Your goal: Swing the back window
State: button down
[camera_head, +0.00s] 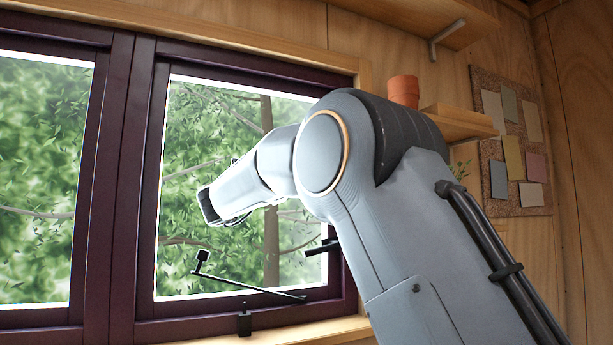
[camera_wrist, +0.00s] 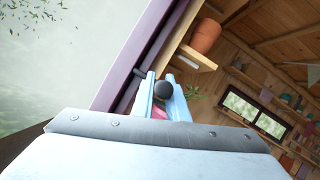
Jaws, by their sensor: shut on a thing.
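The back window has dark purple frames; its right pane's sash (camera_head: 149,200) fills the middle of the head view, with green leaves behind the glass. A black handle (camera_head: 322,247) shows at the sash's right side, partly covered by my arm. The fingers are hidden in the head view. I cannot tell how far the sash stands open.
A black stay bar (camera_head: 250,288) slants across the lower pane, above a small black catch (camera_head: 244,322) on the lower frame. A terracotta pot (camera_head: 403,90) stands on a wooden shelf (camera_head: 458,121) right of the window. A pinned board (camera_head: 530,150) hangs farther right.

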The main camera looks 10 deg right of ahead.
jog(key=shift+s, duration=0.2)
jog(key=c, duration=1.7)
grip_release()
jog(key=shift+s, duration=0.25)
jog(key=shift+c, duration=0.2)
jog(key=shift+w, duration=0.1)
jog(key=shift+a+f, duration=0.1)
jog(key=shift+a, duration=0.15)
jog(key=b+v, duration=0.2)
jog(key=v, duration=0.5)
jog(key=shift+a, duration=0.15)
